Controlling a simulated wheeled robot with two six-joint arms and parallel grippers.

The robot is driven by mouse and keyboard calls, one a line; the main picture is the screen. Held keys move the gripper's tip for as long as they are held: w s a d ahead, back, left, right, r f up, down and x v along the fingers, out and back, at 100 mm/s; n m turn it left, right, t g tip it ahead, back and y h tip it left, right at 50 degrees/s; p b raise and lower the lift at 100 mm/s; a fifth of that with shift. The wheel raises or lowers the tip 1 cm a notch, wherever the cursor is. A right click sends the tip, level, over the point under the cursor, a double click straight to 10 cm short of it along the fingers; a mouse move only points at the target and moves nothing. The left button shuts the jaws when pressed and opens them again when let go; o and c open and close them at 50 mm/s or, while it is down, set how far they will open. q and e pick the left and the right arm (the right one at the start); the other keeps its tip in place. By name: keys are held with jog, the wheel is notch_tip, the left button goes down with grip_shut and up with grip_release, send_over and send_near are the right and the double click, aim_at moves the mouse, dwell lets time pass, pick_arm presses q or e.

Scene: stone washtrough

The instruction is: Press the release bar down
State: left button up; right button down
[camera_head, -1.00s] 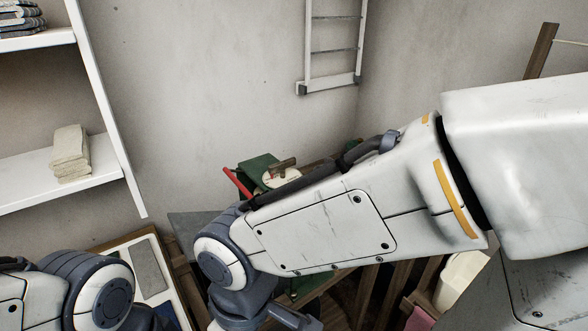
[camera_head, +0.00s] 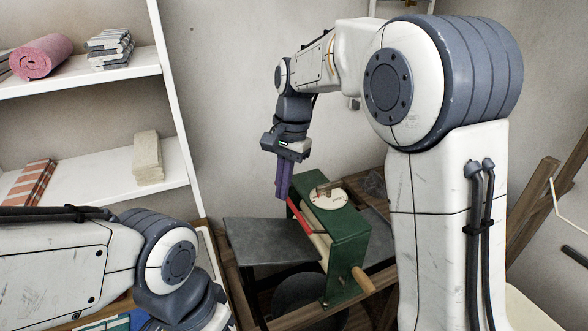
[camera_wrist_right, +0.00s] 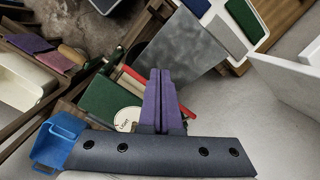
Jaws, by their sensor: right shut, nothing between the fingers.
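The red bar (camera_head: 308,226), which looks like the release bar, runs along the side of a green machine (camera_head: 346,240) with pale rollers beside it. In the right wrist view part of the red bar (camera_wrist_right: 131,74) shows just left of the fingers. My right gripper (camera_head: 282,194) points down with its purple fingers shut and empty. Its tips are close to the upper end of the red bar; I cannot tell whether they touch. The shut fingers also show in the right wrist view (camera_wrist_right: 160,74). My left arm is at lower left, its gripper out of view.
A grey metal plate (camera_head: 265,241) extends left from the machine. A round white dial (camera_head: 328,198) is on its top. White shelves (camera_head: 95,185) with towels stand at left. A blue container (camera_wrist_right: 58,140) shows in the right wrist view.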

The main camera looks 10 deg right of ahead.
pick_arm(q)
notch_tip(320, 180, up, 4)
jog(key=p, duration=0.2)
jog(key=shift+r+p, duration=0.15)
jog(key=shift+p, duration=0.25)
pick_arm(e)
jog(key=w+d+r+m, duration=0.3)
jog(key=w+d+m, duration=0.4)
jog(key=d, duration=0.3)
jog(key=shift+w+d+r, duration=0.35)
jog(key=shift+w, duration=0.35)
jog(key=shift+f, duration=0.1)
jog(key=p, duration=0.3)
send_near(291, 205)
jog(key=d+f, duration=0.2)
jog(key=w+d+f, duration=0.1)
jog(key=f, duration=0.1)
jog(key=shift+d+f, duration=0.3)
jog(key=shift+d, duration=0.1)
pick_arm(q)
notch_tip(291, 205, up, 4)
jog(key=shift+r+p, duration=0.15)
jog(key=shift+p, duration=0.5)
pick_arm(e)
jog(key=a+f, duration=0.2)
jog(key=a, duration=0.1)
jog(key=shift+s+a+f, duration=0.1)
jog(key=shift+s+f, duration=0.05)
jog(key=shift+s, duration=0.05)
